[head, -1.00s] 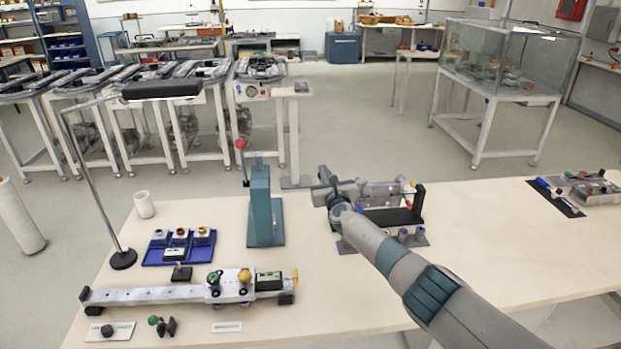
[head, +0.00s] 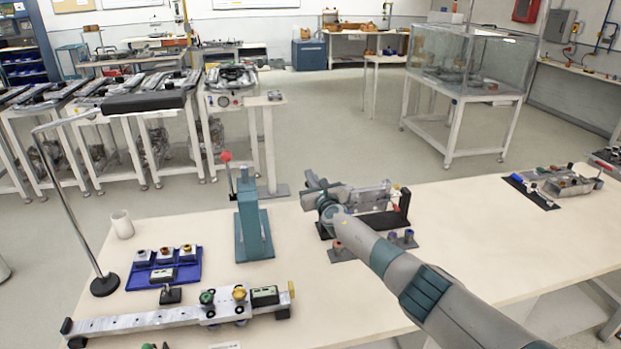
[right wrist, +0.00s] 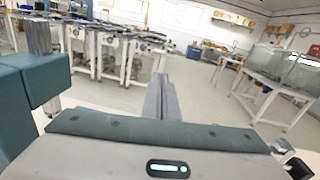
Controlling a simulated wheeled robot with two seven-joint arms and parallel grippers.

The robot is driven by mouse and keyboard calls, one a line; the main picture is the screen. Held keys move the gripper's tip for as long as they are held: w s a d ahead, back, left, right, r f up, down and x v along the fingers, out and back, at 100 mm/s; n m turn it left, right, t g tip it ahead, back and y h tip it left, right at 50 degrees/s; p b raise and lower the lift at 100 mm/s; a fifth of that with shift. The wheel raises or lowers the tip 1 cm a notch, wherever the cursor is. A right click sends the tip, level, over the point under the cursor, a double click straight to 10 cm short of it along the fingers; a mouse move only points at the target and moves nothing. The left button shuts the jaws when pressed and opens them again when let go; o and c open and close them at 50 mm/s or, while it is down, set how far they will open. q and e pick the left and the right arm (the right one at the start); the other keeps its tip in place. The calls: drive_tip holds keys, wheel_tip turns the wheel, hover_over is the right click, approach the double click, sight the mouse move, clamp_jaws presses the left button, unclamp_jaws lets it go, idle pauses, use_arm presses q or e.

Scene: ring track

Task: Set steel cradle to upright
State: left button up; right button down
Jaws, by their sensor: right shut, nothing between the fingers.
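The likely steel cradle (head: 373,196) is a silver plate-like piece on a dark base at mid-bench in the head view. Its face looks close to vertical, but my right arm hides its left part, so I cannot tell its exact tilt. My right gripper (head: 313,189) is at its left end, shut and empty. I cannot tell whether it touches the cradle. In the right wrist view the closed fingers (right wrist: 162,100) point away over the floor with nothing between them. My left gripper is not in view.
A teal press (head: 253,222) with a red-knobbed lever stands just left of my right gripper. A blue tray (head: 187,281), a long metal rail (head: 140,322) and a lamp (head: 104,284) are further left. Small cups (head: 404,239) stand before the cradle. The bench right of it is mostly clear.

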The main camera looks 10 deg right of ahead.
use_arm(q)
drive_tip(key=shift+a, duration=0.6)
use_arm(e)
drive_tip(key=shift+d, duration=0.1)
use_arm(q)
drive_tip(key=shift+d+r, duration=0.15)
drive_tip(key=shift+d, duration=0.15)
use_arm(e)
drive_tip(key=shift+s, duration=0.1)
use_arm(q)
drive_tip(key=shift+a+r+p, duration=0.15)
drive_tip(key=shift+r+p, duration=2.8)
drive_tip(key=shift+p, duration=0.15)
use_arm(e)
drive_tip(key=s+d, duration=0.1)
drive_tip(key=s, duration=1.6)
drive_tip(key=shift+d, duration=0.15)
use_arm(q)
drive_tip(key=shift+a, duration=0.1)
use_arm(e)
drive_tip(key=shift+s, duration=0.15)
